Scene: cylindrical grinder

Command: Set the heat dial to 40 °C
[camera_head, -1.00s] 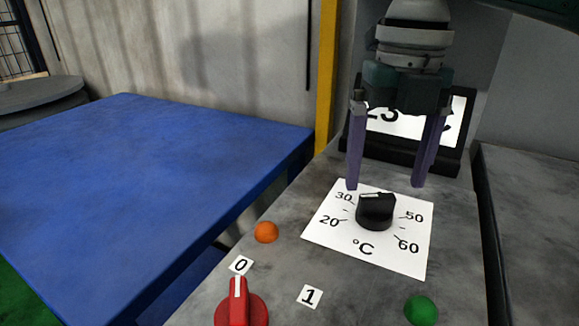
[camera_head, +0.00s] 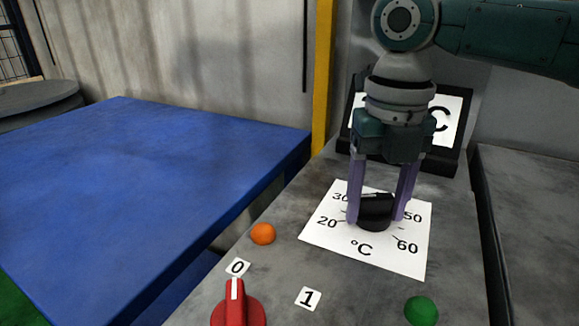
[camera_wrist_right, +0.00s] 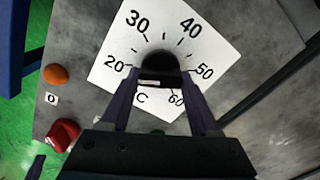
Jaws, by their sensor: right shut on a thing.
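The black heat dial (camera_head: 375,213) sits on a white scale card (camera_head: 328,234) marked 20 to 60 and °C on the grey panel. My right gripper (camera_head: 377,217) points down with its purple fingers on either side of the dial, shut on it. The right wrist view shows the dial (camera_wrist_right: 160,64) between the fingers, with 30, 40, 50 and other marks around it. The dial's pointer is largely hidden, so I cannot tell its exact setting. My left gripper is not in view.
A display screen (camera_head: 441,118) stands behind the dial, mostly hidden by my right gripper. A red switch (camera_head: 237,306) with 0 and 1 labels, an orange button (camera_head: 263,233) and a green button (camera_head: 421,310) are nearby. A blue table (camera_head: 150,190) lies left.

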